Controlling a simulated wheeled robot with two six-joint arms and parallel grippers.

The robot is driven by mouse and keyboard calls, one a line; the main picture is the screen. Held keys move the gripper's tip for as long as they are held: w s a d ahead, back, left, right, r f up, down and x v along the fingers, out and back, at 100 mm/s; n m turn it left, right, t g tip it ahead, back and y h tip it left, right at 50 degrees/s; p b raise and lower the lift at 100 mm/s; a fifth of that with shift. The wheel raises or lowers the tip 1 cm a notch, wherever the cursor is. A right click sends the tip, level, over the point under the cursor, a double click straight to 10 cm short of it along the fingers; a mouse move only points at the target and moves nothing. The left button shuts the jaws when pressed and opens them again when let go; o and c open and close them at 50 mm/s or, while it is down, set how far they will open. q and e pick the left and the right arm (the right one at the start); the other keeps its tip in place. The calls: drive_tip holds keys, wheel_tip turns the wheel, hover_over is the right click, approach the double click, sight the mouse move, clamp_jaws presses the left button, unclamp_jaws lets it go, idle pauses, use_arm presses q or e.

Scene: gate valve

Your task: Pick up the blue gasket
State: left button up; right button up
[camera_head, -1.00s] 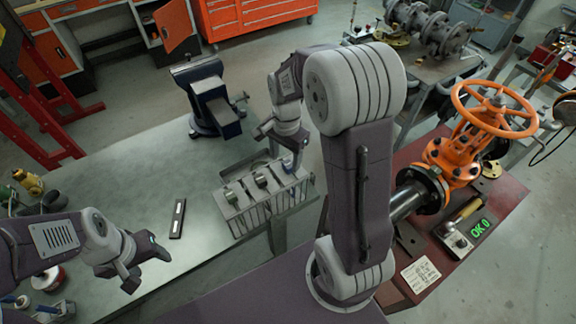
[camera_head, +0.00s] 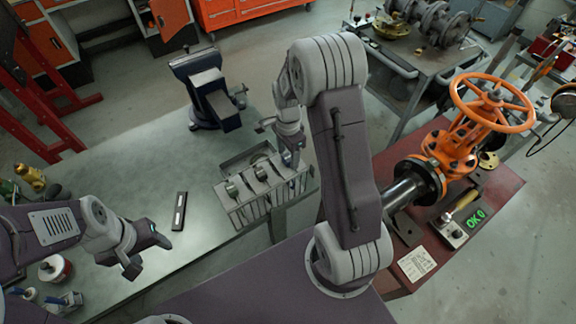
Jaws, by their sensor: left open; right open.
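A grey slotted rack (camera_head: 243,216) stands on the bench edge, with several small parts seated in its top. A small bluish bit (camera_head: 287,158) shows at the rack's right end, under my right gripper. It may be the blue gasket, but it is too small and covered to be sure. My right gripper (camera_head: 284,143) is open, pointing down just over the rack's right end. I cannot tell if it touches anything. My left gripper (camera_head: 148,254) is open and empty above the left part of the bench, well away from the rack.
A dark vise (camera_head: 213,100) stands behind the rack. A black level (camera_head: 179,211) lies on the bench. An orange gate valve (camera_head: 462,140) sits on the red table (camera_head: 495,205) at right, with a tool and a green "OK 0" display. The bench between level and rack is clear.

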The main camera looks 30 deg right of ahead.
drive_tip(key=shift+f, duration=0.7)
clamp_jaws()
wheel_tip(320, 180, up, 18)
idle(0.4)
